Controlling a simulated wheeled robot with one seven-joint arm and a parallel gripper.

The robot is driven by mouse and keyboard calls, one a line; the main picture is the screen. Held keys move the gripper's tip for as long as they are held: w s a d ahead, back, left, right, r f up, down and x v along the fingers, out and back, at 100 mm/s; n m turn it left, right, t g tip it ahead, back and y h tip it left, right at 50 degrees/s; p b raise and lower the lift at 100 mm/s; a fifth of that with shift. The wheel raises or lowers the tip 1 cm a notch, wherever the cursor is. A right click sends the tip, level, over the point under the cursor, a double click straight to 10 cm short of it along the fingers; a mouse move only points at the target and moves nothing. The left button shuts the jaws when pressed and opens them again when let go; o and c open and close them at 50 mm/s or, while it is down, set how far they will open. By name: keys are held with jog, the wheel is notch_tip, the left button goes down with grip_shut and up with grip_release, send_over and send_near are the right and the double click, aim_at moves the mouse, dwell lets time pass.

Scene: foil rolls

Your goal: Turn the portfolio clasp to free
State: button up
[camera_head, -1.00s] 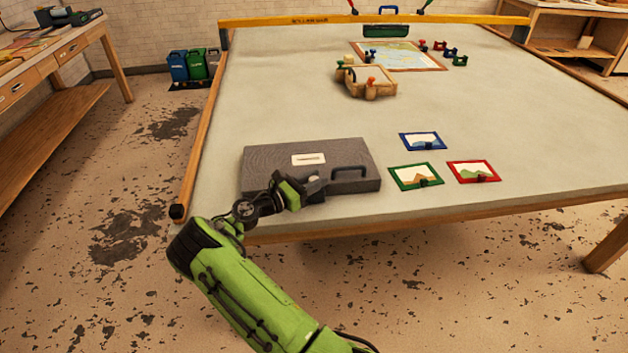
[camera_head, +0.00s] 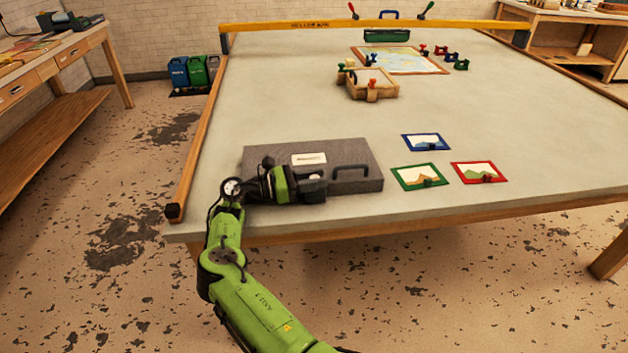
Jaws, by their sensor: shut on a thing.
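The portfolio is a flat grey case (camera_head: 265,155) lying closed on the table's near left part. It has a white label (camera_head: 309,159) and a dark handle (camera_head: 350,168) on its top. My gripper (camera_head: 318,188) is at the case's front side, left of the handle, reaching in from the left. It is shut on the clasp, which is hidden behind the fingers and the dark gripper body. How far the clasp is turned cannot be seen.
Three small framed pictures, blue (camera_head: 426,142), green (camera_head: 419,177) and red (camera_head: 478,172), lie right of the case. A wooden tray (camera_head: 352,90) and a framed map (camera_head: 385,60) are farther back. The table middle (camera_head: 290,100) is clear.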

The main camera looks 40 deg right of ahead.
jog(key=o, duration=1)
jog(key=v, duration=1.1)
jog(key=shift+p, duration=0.3)
jog(key=shift+w+a, duration=0.2)
jog(key=shift+a, duration=0.25)
jog(key=shift+o, duration=0.3)
